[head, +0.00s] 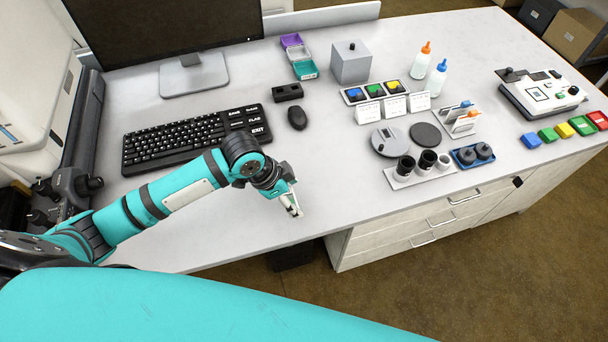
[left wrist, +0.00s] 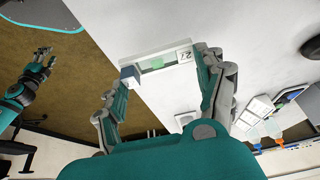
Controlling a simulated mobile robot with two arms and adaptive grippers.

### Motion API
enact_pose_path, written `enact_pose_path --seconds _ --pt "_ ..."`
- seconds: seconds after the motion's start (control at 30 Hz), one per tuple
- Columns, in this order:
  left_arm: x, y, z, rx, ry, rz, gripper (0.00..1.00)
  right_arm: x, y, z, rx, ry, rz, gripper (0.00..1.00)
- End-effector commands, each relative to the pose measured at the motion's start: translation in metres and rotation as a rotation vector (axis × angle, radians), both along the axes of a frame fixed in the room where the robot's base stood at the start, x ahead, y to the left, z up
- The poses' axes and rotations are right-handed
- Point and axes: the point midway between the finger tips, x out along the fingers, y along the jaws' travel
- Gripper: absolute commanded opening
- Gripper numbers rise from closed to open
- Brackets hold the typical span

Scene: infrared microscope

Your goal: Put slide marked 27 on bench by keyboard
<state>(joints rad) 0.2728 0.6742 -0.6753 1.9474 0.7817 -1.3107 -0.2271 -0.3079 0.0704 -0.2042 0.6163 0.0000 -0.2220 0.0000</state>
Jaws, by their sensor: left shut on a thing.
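My left gripper (head: 291,203) is above the front part of the bench (head: 330,185), right of the black keyboard (head: 175,143). In the left wrist view the same gripper (left wrist: 165,75) is shut on a slide (left wrist: 152,66). The slide is a pale strip with a blue end, a green patch and a white end label. The label carries a dark number that looks like 27, but it is small and turned. In the head view the slide is mostly hidden at the fingertips. My right gripper (left wrist: 42,58) shows small in the left wrist view, away from the bench; its opening is unclear.
A mouse (head: 297,118) and a small black block (head: 288,92) lie right of the keyboard. A slide rack (head: 461,122), a round grey device (head: 388,142) and a tray of cups (head: 420,175) stand farther right. The bench in front of the keyboard is partly covered by my left arm.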

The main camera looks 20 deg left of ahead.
Motion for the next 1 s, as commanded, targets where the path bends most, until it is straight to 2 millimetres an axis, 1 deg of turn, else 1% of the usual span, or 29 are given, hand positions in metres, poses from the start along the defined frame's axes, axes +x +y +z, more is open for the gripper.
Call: enact_pose_path --seconds 0.03,0.1,0.2,0.3,0.47,0.53,0.6,0.73,0.8,1.0 --pt "0.016 -0.002 0.002 -0.002 -0.002 0.004 0.55 0.001 -0.001 0.004 -0.001 -0.002 0.000 0.40" --pt "0.034 -0.003 0.000 -0.001 -0.002 0.004 0.55 0.003 -0.002 0.006 -0.002 -0.006 0.001 0.40" --pt "0.056 -0.005 -0.003 -0.002 -0.001 0.002 0.55 0.008 -0.004 0.009 -0.004 -0.014 0.001 0.40" --pt "0.071 -0.006 -0.005 0.000 0.001 0.002 0.55 0.013 -0.007 0.010 -0.008 -0.020 -0.001 0.40" --pt "0.083 -0.006 -0.007 0.000 0.000 0.001 0.55 0.013 -0.010 0.011 -0.011 -0.021 -0.002 0.40" --pt "0.091 -0.007 -0.008 0.000 0.002 0.003 0.55 0.013 -0.011 0.012 -0.012 -0.020 -0.002 0.40" --pt "0.088 -0.006 -0.022 0.002 0.006 0.003 0.55 0.011 -0.011 0.016 -0.012 -0.018 -0.002 0.40" --pt "0.088 -0.006 -0.039 0.001 0.003 0.001 0.55 0.011 -0.011 0.018 -0.012 -0.017 -0.002 0.40" --pt "0.088 -0.006 -0.043 0.002 0.001 0.002 0.55 0.011 -0.011 0.018 -0.012 -0.016 -0.002 0.40" --pt "0.088 -0.006 -0.044 0.002 -0.001 0.002 0.55 0.010 -0.010 0.018 -0.012 -0.014 -0.002 0.40"
